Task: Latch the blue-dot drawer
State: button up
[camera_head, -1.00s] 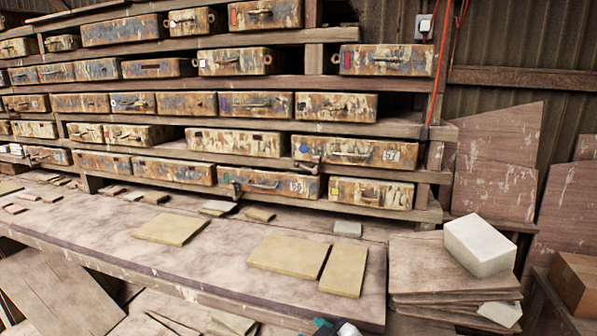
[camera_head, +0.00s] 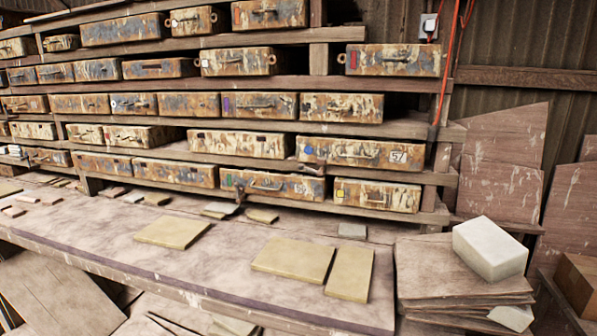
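The blue-dot drawer (camera_head: 375,154) is a rusty, paint-worn metal drawer in the rack, right of the middle in the head view. It has a blue dot on its left end, a handle in the middle and a white label that reads 57. A small dark metal piece (camera_head: 311,169) shows at its lower left; I cannot tell whether it is a latch or how it stands. I cannot tell whether the drawer is fully shut. My gripper is not in view.
Below are a green-marked drawer (camera_head: 285,187) and a yellow-marked drawer (camera_head: 376,196). Tan tiles (camera_head: 292,258) lie on the bench (camera_head: 215,262) in front. A white block (camera_head: 489,249) sits on stacked boards at the right. A red cord (camera_head: 445,70) hangs beside the rack.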

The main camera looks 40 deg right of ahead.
aim_at(320, 173)
jog(key=i+j, duration=0.2)
jog(key=i, duration=0.35)
jog(key=i+j, duration=0.2)
jog(key=i, duration=0.35)
